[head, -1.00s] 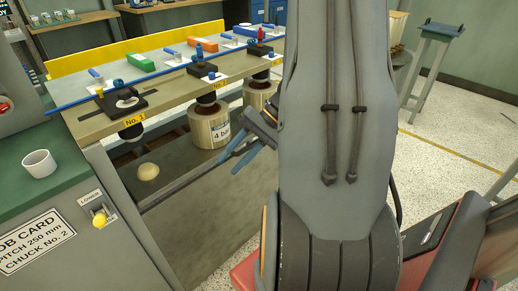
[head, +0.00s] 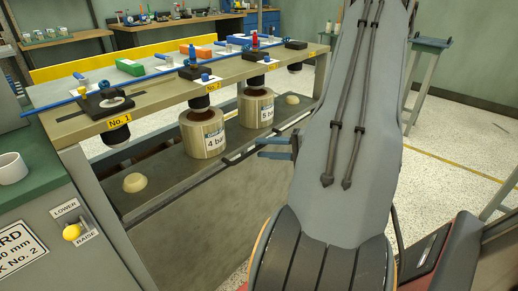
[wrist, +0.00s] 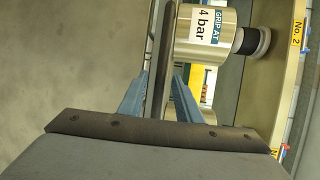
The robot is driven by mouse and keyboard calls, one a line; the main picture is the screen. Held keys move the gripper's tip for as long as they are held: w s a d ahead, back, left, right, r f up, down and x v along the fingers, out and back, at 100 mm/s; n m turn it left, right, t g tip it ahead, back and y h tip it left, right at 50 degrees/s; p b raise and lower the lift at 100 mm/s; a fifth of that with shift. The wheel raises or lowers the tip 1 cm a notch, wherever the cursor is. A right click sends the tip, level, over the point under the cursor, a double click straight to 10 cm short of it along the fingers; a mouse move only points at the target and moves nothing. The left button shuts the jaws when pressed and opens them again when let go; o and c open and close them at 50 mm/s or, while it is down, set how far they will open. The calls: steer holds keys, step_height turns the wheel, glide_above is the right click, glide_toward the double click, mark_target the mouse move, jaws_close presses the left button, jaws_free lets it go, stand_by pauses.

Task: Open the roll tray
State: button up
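The roll tray (head: 165,183) is a dark grey shelf under the bench top. Two metal rolls stand on it, one labelled "4 bar" (head: 203,135) and one labelled "5 bar" (head: 256,108). A bar (head: 245,151) with a pale section runs along the tray's front edge. My gripper (head: 259,148) has its blue fingers apart at this bar, below the 5 bar roll. In the wrist view, the bar (wrist: 161,75) lies between my spread fingertips (wrist: 160,85). I cannot tell whether either finger touches it. My arm hides the right end of the tray.
Above the tray is a bench top (head: 150,115) with black chucks and a blue rail. A cream dome (head: 135,182) sits at each visible end of the tray. A cabinet (head: 70,245) with a LOWER/RAISE yellow knob stands at left. Open speckled floor lies to the right.

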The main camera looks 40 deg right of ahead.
steer(key=shift+x, duration=1.3)
jaws_close()
steer(key=shift+s, duration=0.1)
